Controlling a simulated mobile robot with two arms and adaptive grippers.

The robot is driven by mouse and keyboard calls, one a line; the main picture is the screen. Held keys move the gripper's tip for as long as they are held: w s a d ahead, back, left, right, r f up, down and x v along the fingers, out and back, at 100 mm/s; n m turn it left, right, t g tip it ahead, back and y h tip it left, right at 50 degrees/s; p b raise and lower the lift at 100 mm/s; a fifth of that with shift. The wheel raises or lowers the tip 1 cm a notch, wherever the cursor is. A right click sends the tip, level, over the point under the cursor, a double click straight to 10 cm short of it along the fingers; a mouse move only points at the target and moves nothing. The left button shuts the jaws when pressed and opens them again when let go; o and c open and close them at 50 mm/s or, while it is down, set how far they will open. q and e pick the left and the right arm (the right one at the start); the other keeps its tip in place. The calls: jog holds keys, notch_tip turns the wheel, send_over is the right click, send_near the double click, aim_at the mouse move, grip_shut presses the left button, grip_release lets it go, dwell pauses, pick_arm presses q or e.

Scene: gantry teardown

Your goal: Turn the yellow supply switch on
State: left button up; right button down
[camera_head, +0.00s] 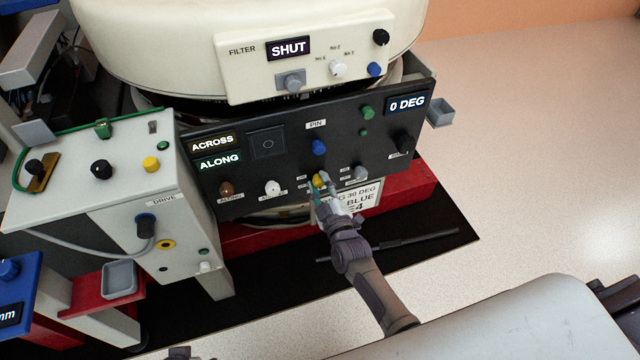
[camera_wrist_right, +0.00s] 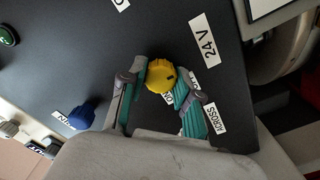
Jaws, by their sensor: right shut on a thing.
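The yellow supply switch (camera_head: 319,180) is a round knob low on the black control panel (camera_head: 290,170). In the right wrist view the yellow knob (camera_wrist_right: 160,75) stands between the fingertips, near a "24 V" label (camera_wrist_right: 205,42). My right gripper (camera_head: 322,186) reaches up to the panel from below and is shut on the yellow knob. Its teal-padded fingers (camera_wrist_right: 162,88) sit on either side of the knob and hide part of its lower rim and a label beside it.
A blue knob (camera_head: 319,147), white knob (camera_head: 272,187), brown knob (camera_head: 226,189) and grey knob (camera_head: 361,173) surround it on the panel. A cream filter box (camera_head: 305,60) reading "SHUT" is above. The drive cabinet (camera_head: 160,190) stands left. Open floor (camera_head: 540,150) lies right.

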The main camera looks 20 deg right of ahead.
jog(key=shift+m, duration=0.9)
jog(key=shift+m+p, duration=0.4)
jog(key=shift+m, duration=0.4)
jog(key=m, duration=0.2)
jog(key=shift+m, duration=0.4)
jog(key=m, duration=0.3)
jog(key=shift+m, duration=0.3)
jog(key=m, duration=0.3)
jog(key=shift+m, duration=0.3)
jog(key=shift+f+m, duration=0.1)
jog(key=shift+m, duration=1)
pick_arm(q)
jog(key=shift+s+f, duration=0.2)
jog(key=shift+f, duration=0.9)
pick_arm(e)
jog(key=shift+m, duration=0.9)
pick_arm(q)
jog(key=shift+r, duration=0.15)
